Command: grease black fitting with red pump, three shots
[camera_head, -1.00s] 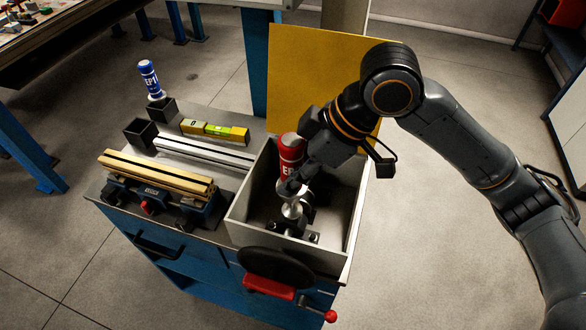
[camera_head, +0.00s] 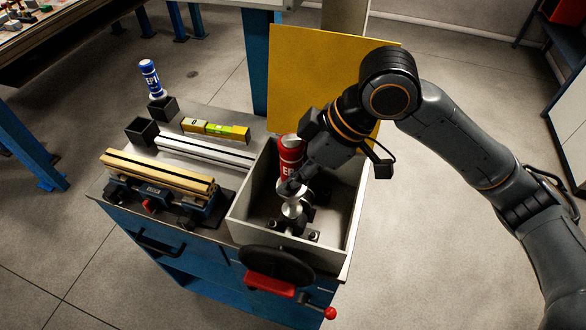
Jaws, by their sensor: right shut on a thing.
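The red pump (camera_head: 291,155) stands about upright inside the grey open box on the cart, with white lettering on its red body. My right gripper (camera_head: 290,186) is shut on it, reaching in from the right. The pump's silver lower end (camera_head: 292,209) points down at dark metal parts (camera_head: 283,227) on the box floor. The black fitting cannot be clearly told apart among these parts, and whether the pump's tip touches it is too small to tell. My left gripper is not in view.
The grey box (camera_head: 238,219) has walls around the pump, and a yellow panel (camera_head: 310,75) stands behind it. A blue pump (camera_head: 151,78) stands in a black holder at the back left. A yellow level (camera_head: 215,129), a rail and a wood-jawed vise (camera_head: 158,175) occupy the cart's left.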

